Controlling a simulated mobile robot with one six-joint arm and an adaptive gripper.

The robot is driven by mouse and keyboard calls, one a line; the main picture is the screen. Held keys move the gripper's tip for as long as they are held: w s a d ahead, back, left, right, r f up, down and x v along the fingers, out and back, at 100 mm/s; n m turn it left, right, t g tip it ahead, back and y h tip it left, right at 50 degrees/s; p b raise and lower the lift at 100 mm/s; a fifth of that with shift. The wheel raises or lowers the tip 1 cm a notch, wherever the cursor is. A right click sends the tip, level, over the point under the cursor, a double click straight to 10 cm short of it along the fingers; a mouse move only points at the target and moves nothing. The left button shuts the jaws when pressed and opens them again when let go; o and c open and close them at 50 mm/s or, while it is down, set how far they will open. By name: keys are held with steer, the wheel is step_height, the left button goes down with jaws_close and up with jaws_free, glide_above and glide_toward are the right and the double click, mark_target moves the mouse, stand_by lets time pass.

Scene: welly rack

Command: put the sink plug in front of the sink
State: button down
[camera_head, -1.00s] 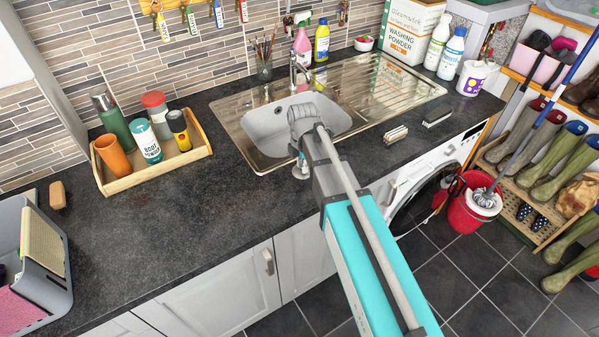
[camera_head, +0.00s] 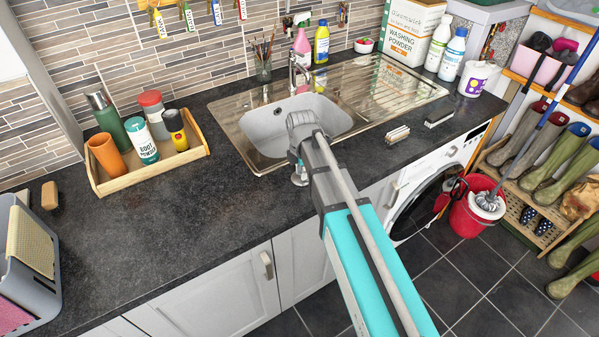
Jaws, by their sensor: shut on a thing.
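The metal sink (camera_head: 262,167), with its grey basin, is set into the dark worktop. My gripper (camera_head: 298,168) points down at the sink's front edge, mostly hidden behind my own wrist and arm. It is shut on the sink plug (camera_head: 299,181), a small pale, shiny round piece showing just below the fingers. The plug is over the strip of worktop in front of the sink, near the counter's front edge. I cannot tell whether it touches the worktop.
A wooden tray (camera_head: 106,188) with cups and bottles stands left of the sink. Two brushes (camera_head: 398,134) (camera_head: 438,118) lie right of my arm. A grey tub (camera_head: 38,290) stands at far left. Worktop between tub and sink is largely clear.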

steer(key=shift+f, duration=0.15)
steer(key=c, duration=0.5)
jaws_free()
steer(key=shift+c, duration=0.2)
steer(key=shift+r, duration=0.25)
step_height(320, 180, up, 12)
steer(key=p, duration=1.2)
